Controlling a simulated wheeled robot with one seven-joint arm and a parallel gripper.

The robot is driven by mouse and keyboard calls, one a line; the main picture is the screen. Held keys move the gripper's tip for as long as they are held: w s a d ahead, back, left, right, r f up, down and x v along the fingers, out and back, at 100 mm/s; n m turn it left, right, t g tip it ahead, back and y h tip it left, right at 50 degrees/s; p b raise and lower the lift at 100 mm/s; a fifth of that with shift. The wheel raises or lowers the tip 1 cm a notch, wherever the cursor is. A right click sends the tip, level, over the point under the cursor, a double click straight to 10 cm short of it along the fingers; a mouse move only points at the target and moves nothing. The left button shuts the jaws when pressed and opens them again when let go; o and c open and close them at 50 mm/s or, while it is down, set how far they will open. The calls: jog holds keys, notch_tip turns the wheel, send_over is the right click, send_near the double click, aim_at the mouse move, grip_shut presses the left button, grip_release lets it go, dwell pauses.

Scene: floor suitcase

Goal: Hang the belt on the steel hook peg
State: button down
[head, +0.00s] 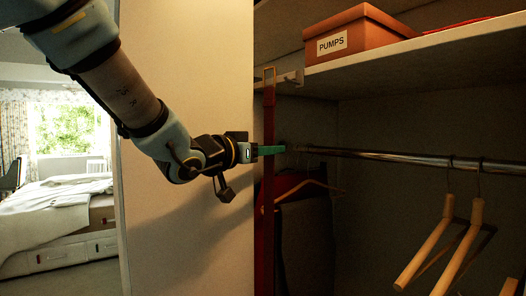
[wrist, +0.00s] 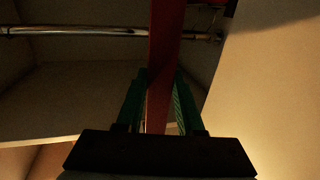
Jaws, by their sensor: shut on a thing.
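The red belt (head: 268,190) hangs upright in the head view, with its gold frame buckle (head: 269,77) at the top. My gripper (head: 272,150) has green fingers and is shut on the belt strap below the buckle. In the wrist view the belt (wrist: 166,50) runs between the two green fingers (wrist: 160,100). The steel hook peg (head: 290,77) is at the buckle's height, just right of it, by the shelf's left end. I cannot tell whether the buckle is around the peg or in front of it. The belt's lower end is out of view.
A shelf (head: 400,58) holds an orange box labelled PUMPS (head: 350,32). Below it a metal rail (head: 390,156) carries wooden hangers (head: 428,245); it also shows in the wrist view (wrist: 80,31). A pale panel (head: 190,80) stands behind my arm. A bed (head: 55,205) is at far left.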

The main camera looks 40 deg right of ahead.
jog(key=d+f+b, duration=0.1)
jog(key=d+b, duration=0.1)
jog(key=d, duration=0.4)
jog(key=shift+s+d+f, duration=0.2)
jog(key=shift+d, duration=0.2)
dwell(0.4)
dwell(0.6)
jog(key=shift+c, duration=2.2)
grip_release()
jog(key=b+v, duration=0.3)
jog(key=v, duration=0.7)
jog(key=shift+a, duration=0.4)
